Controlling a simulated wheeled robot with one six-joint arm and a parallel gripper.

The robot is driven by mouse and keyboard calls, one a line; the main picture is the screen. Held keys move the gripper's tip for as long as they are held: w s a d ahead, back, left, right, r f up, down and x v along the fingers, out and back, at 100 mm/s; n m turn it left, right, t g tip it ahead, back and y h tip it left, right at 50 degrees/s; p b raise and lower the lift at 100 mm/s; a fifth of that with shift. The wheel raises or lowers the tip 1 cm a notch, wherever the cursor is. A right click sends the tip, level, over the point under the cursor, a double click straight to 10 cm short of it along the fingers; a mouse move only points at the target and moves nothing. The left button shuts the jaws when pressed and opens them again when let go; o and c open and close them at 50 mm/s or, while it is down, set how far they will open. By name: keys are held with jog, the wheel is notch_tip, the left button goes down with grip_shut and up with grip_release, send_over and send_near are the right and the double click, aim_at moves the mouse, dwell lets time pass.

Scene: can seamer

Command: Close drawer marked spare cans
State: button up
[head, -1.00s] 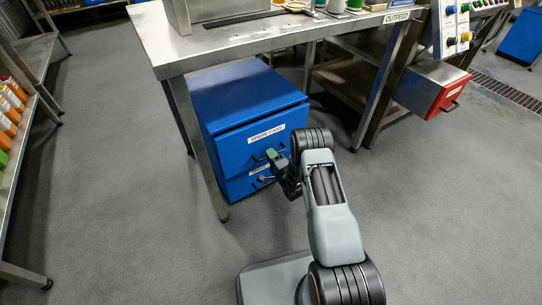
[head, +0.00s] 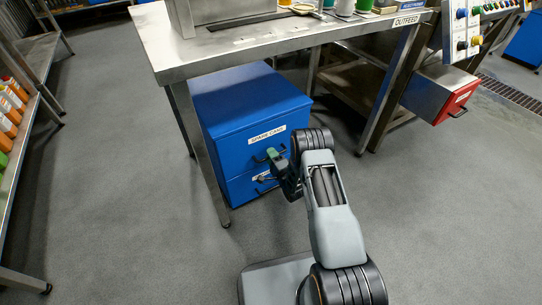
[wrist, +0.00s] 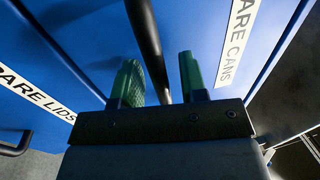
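The blue drawer marked SPARE CANS (head: 228,150) is the top drawer of a blue cabinet (head: 240,92) under a steel table. Its front looks flush or nearly flush with the cabinet; I cannot tell if a small gap is left. My gripper (head: 273,156) is in front of it at handle height. In the wrist view the black handle bar (wrist: 147,40) runs between my two green fingers (wrist: 160,82), with space on both sides, so the gripper is open around it. My gripper hides part of the handle in the head view.
The drawer marked SPARE LIDS (wrist: 40,98) is below and looks shut. A red-fronted drawer (head: 457,102) sticks out at the right. A table leg (head: 203,160) stands just left of the cabinet. Shelves with orange bottles (head: 10,110) are far left. The grey floor between is clear.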

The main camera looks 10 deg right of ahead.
jog(key=p+v, duration=0.3)
jog(key=v, duration=1)
jog(key=shift+s, duration=0.3)
jog(key=shift+d, duration=0.15)
